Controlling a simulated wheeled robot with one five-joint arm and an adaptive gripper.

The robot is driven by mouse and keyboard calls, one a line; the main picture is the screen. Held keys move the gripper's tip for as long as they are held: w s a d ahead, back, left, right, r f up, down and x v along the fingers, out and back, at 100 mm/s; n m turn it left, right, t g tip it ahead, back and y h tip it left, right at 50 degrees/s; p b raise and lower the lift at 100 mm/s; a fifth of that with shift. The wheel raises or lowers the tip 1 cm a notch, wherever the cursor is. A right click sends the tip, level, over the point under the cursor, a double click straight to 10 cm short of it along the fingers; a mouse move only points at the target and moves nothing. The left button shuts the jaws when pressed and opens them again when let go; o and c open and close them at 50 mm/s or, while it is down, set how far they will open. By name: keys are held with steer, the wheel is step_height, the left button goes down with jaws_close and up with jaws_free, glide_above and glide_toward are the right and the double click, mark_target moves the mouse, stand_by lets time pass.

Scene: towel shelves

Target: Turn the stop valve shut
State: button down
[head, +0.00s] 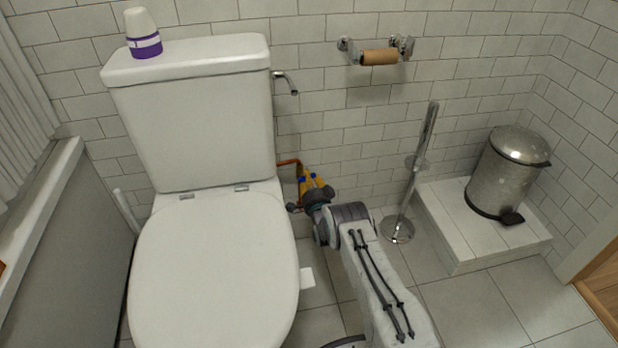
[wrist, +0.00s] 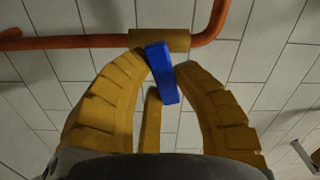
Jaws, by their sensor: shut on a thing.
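The stop valve shows in the wrist view as a brass body (wrist: 172,41) on a copper pipe, with a blue lever handle (wrist: 161,72) in front of it. The handle is tilted, its lower end towards the right. In the head view my gripper (head: 312,186) is low by the wall, just right of the toilet. It hides most of the valve there.
The toilet (head: 215,265) stands close on the left. A chrome stand (head: 422,150) and a pedal bin (head: 508,175) on a tiled step (head: 470,238) are to the right. An orange-brown copper pipe (wrist: 205,35) runs along the wall. An empty paper roll (head: 380,57) hangs above.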

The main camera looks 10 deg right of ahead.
steer(key=shift+f+m, duration=0.2)
steer(key=shift+m, duration=0.55)
steer(key=shift+f+m, duration=0.15)
steer(key=shift+m, duration=0.6)
steer(key=c, duration=0.9)
jaws_free()
steer(key=shift+c, duration=0.2)
steer(key=shift+s, duration=0.15)
steer(key=s, duration=1.1)
steer(key=shift+s, duration=0.35)
